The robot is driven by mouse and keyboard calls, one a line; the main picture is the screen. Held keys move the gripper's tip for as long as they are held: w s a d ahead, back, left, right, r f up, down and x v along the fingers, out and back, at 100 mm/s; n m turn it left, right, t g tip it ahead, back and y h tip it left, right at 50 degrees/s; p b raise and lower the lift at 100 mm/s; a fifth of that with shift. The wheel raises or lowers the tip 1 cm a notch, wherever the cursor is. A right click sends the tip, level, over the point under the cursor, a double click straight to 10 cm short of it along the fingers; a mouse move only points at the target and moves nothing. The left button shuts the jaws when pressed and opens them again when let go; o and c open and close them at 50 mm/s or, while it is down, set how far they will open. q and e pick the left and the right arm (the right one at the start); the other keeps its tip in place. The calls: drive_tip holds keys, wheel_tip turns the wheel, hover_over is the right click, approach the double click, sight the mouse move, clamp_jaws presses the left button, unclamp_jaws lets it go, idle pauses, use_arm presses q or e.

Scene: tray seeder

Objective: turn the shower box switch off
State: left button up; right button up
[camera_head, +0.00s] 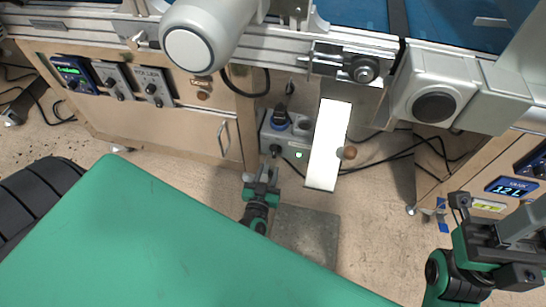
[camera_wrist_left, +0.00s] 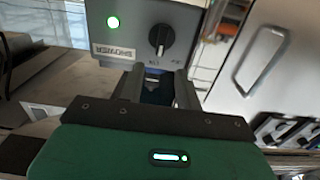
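The shower box (camera_head: 270,133) is a grey box under the rail, with a lit green lamp (camera_head: 299,155). In the left wrist view the box (camera_wrist_left: 132,35) fills the top middle, with the same green lamp (camera_wrist_left: 113,22) lit at left. Its black rotary switch (camera_wrist_left: 161,39) has its white mark near upright. My left gripper (camera_head: 266,170) is just in front of the box. In the wrist view its two fingers (camera_wrist_left: 158,82) stand apart below the switch, with no object seen held. My right gripper (camera_head: 492,240) is at the far right, away from the box; its finger gap is unclear.
A white panel (camera_head: 328,145) hangs right of the box. Wooden cabinets (camera_head: 175,130) with control modules (camera_head: 112,80) stand at left, others at right. Black cables cross the floor. A green surface (camera_head: 150,235) fills the lower left. A grey floor plate (camera_head: 305,235) lies below the box.

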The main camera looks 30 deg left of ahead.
sight(274, 152)
use_arm(q)
drive_tip(key=b+x, duration=0.1)
drive_tip(key=x, duration=0.6)
drive_tip(key=shift+b, duration=0.3)
clamp_jaws()
